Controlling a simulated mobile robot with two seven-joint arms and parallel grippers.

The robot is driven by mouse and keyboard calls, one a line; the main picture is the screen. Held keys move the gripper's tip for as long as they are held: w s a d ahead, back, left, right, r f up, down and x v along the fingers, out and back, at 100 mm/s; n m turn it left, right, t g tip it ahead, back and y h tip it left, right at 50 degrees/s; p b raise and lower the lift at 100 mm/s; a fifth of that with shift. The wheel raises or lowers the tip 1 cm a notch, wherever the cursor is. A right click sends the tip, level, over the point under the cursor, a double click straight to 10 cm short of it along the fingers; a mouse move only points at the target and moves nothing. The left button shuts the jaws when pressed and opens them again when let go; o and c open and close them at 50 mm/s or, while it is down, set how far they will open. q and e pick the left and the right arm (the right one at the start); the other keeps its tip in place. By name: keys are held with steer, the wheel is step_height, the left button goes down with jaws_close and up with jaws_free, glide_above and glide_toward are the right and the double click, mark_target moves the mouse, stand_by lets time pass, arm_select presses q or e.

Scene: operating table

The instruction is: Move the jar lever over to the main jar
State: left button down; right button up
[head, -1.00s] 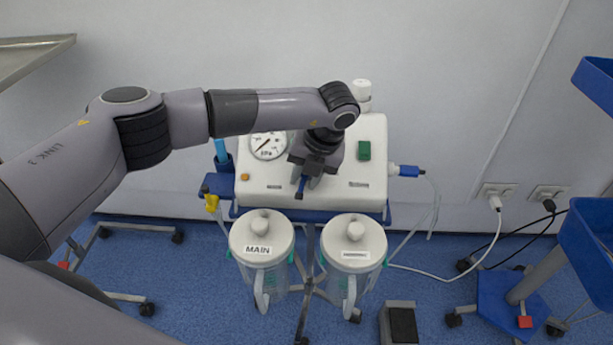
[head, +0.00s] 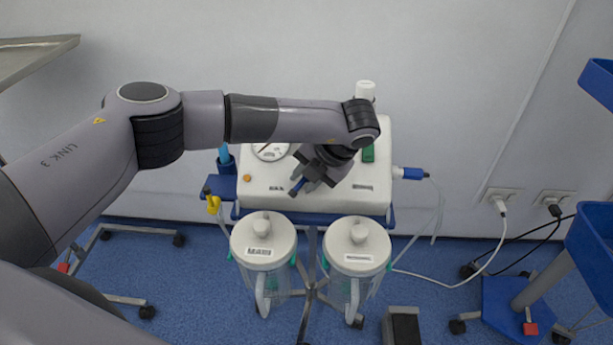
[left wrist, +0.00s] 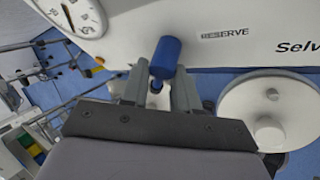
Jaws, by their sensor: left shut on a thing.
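The jar lever (head: 298,187) is a blue handle on the front of the white suction unit (head: 373,205). In the head view it points down and to the left. The left wrist view shows its blue end (left wrist: 165,58) between the fingers of my left gripper (head: 313,178), which is shut on it. The fingers also show in the left wrist view (left wrist: 157,88). The main jar (head: 262,240), labelled MAIN, stands below on the left. The other jar (head: 358,244) stands below on the right. The lever's pivot is hidden by my gripper. My right gripper is out of view.
A round gauge (head: 271,151) and a green switch (head: 368,154) sit on the unit. A RESERVE label (left wrist: 224,34) is right of the lever in the wrist view. A foot pedal (head: 405,327) lies on the floor. A blue cart (head: 590,240) stands at the right.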

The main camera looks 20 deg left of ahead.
arm_select(q)
steer(key=c, duration=1.2)
jaws_free()
steer(key=shift+r, duration=0.1)
steer(key=v, duration=0.7)
